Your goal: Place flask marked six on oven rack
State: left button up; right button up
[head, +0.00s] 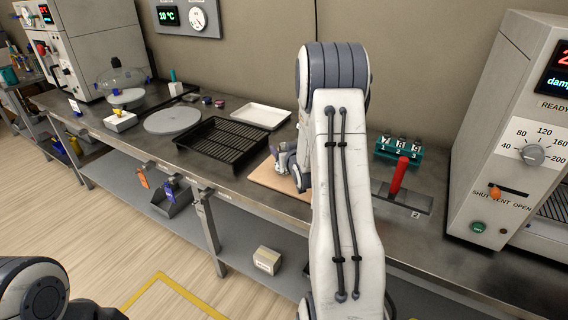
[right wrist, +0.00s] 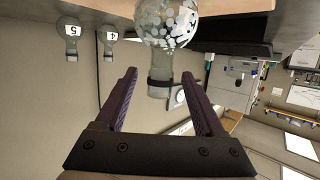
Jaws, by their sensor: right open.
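My right gripper (right wrist: 159,75) is open, with the neck of a round, speckled glass flask (right wrist: 167,24) lined up between its fingertips in the right wrist view. I cannot tell whether the neck is inside the jaws, and no number shows on this flask. That view appears upside down. Flasks marked 5 (right wrist: 71,40) and 4 (right wrist: 107,42) are at its left. In the head view my right gripper (head: 281,160) is low over the bench, partly hidden by my arm. The oven rack (head: 555,207) shows in the oven (head: 510,130) at the right edge. My left gripper is out of view.
A black slatted tray (head: 222,145), a white tray (head: 261,116) and a grey disc (head: 172,120) lie on the bench left of my arm. A tan board (head: 268,180) is under my gripper. A green rack marked 1, 2, 3 (head: 398,152) and a red upright handle (head: 400,174) stand before the oven.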

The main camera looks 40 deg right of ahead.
jog(key=shift+w, duration=0.2)
grip_shut()
